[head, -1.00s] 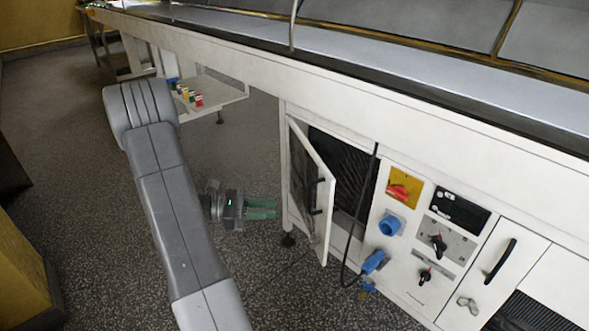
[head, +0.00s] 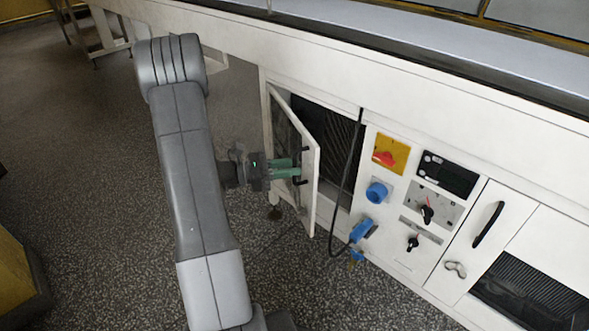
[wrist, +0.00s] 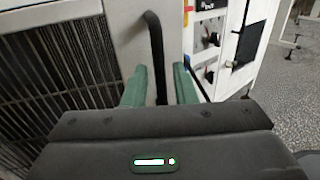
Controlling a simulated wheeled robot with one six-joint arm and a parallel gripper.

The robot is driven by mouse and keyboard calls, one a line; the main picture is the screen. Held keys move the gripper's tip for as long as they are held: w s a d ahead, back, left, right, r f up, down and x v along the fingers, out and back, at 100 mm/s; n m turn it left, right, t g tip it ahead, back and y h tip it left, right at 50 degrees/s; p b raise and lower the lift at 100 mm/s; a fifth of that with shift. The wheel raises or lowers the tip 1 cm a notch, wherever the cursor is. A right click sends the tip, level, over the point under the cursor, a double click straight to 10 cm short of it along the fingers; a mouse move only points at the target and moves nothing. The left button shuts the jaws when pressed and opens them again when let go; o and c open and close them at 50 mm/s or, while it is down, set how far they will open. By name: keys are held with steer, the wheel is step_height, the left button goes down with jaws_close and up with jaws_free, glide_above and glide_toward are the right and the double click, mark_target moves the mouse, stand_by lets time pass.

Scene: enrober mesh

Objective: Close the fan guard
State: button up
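The fan guard (head: 311,160) is a white-framed door on the machine's side. It stands ajar, hinged at its left edge and swung out from the dark opening (head: 335,125). The wrist view shows its dark mesh (wrist: 60,75) on the left and a black bar handle (wrist: 156,50) on its white frame. My gripper (head: 298,168) is at the guard's outer face, near the free edge. Its green fingers are apart, with the handle's lower part between them in the wrist view (wrist: 160,88). I cannot tell whether they touch it.
A black cable (head: 345,200) hangs in front of the opening's right side to a blue plug (head: 362,229). A yellow-and-red switch (head: 390,153), a blue socket (head: 377,192) and knobs lie to the right. The speckled floor (head: 100,200) at left is clear.

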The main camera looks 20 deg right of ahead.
steer(key=shift+x, duration=0.75)
jaws_close()
steer(key=shift+d, duration=0.1)
